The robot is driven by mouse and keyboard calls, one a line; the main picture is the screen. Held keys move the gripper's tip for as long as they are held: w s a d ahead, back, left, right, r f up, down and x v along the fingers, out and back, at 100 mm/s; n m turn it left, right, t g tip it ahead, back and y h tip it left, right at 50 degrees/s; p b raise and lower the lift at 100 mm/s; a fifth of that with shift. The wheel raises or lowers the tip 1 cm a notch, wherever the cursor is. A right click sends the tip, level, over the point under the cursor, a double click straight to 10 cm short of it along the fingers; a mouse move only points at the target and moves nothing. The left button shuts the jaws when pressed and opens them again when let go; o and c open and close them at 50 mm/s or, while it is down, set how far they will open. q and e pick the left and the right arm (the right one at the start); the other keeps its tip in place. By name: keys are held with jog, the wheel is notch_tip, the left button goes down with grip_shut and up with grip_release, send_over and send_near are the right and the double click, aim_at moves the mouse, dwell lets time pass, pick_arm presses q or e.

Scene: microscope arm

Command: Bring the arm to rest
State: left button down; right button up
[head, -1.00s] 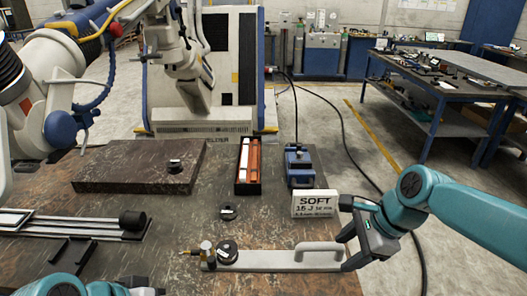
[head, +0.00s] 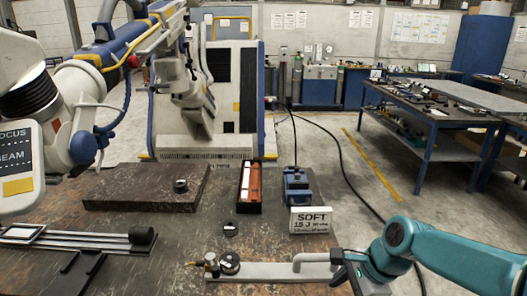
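A big white and blue jointed arm (head: 125,45) reaches in at the upper left. A white panel lettered FOCUS and BEAM (head: 15,165) shows at the left edge. On the bench, a flat pale bar (head: 275,272) carries a black round knob (head: 229,264), a brass fitting (head: 210,259) and a raised grey handle (head: 312,257). My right gripper (head: 341,270) is at the bar's right end, beside the handle. Its fingers are partly hidden and cut by the bottom edge, so contact and opening are unclear. My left gripper is out of view.
A dark stone slab (head: 145,190) with a small black knob (head: 181,186), a black tray (head: 250,190) with orange contents, a blue block device (head: 297,187) and a SOFT card (head: 310,220) stand on the bench. Open bench lies between.

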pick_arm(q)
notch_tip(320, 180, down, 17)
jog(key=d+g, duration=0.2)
pick_arm(e)
jog(key=s+a+f+n+g, duration=0.1)
jog(key=s+f+n, duration=0.2)
jog(key=f, duration=0.7)
jog(key=s+a+f+n, duration=0.2)
jog(key=s+f+n, duration=0.15)
jog(key=f, duration=0.75)
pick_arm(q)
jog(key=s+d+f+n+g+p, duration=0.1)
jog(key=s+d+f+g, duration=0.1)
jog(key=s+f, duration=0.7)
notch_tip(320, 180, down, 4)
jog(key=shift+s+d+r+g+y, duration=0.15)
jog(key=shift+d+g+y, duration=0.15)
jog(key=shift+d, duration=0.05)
pick_arm(e)
jog(key=s+a+f+n, duration=0.1)
jog(key=s+f+n, duration=0.6)
jog(key=s, duration=0.6)
notch_tip(320, 180, down, 2)
jog(key=shift+s+a+f+n+g, duration=0.15)
jog(key=shift+a+f+n+g, duration=0.05)
jog(key=shift+a+n+g, duration=0.2)
